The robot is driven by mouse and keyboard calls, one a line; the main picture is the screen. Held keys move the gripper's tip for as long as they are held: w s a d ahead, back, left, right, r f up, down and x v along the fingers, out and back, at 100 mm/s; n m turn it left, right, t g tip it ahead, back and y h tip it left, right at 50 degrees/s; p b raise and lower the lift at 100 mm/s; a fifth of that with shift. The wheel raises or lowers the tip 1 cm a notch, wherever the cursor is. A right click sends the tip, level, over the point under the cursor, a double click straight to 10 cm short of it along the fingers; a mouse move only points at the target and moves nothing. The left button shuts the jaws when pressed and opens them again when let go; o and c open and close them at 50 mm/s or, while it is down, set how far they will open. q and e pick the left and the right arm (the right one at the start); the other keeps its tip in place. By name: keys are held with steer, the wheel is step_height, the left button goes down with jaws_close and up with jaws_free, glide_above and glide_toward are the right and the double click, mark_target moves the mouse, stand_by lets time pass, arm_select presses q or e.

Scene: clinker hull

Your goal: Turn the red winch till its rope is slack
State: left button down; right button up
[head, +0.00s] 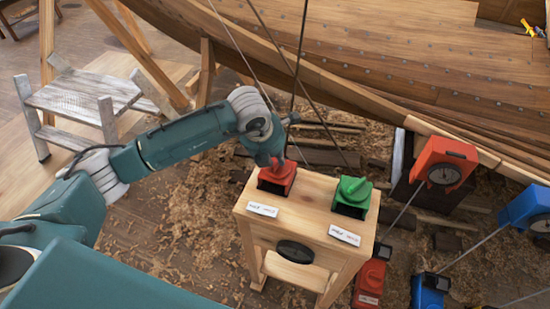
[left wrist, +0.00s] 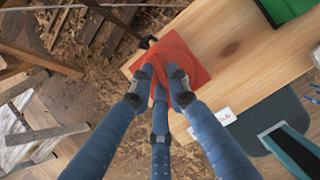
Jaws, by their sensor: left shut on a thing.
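The red winch (head: 277,182) sits on the left of the wooden stand's top (head: 318,187), beside the green winch (head: 352,196). My left gripper (head: 278,163) comes down on the red winch from above. In the left wrist view my left gripper's blue fingers (left wrist: 163,78) are closed around part of the red winch (left wrist: 190,52). The fingers hide part of the winch, and I cannot make out its handle clearly. A thin straight line (head: 236,47) runs from the hull down toward the red winch; its lower end is hidden by my arm. My right gripper is not in view.
The clinker hull (head: 400,60) spans the back. A worn step stool (head: 85,98) stands at left. Orange (head: 443,175) and blue (head: 528,212) devices stand right of the stand, with cables running down to floor units. Shavings cover the floor.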

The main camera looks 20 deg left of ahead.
arm_select(q)
steer(key=shift+w+r, duration=0.1)
steer(key=c, duration=1.9)
jaws_free()
steer(key=shift+c, duration=0.2)
steer(key=v, duration=1.2)
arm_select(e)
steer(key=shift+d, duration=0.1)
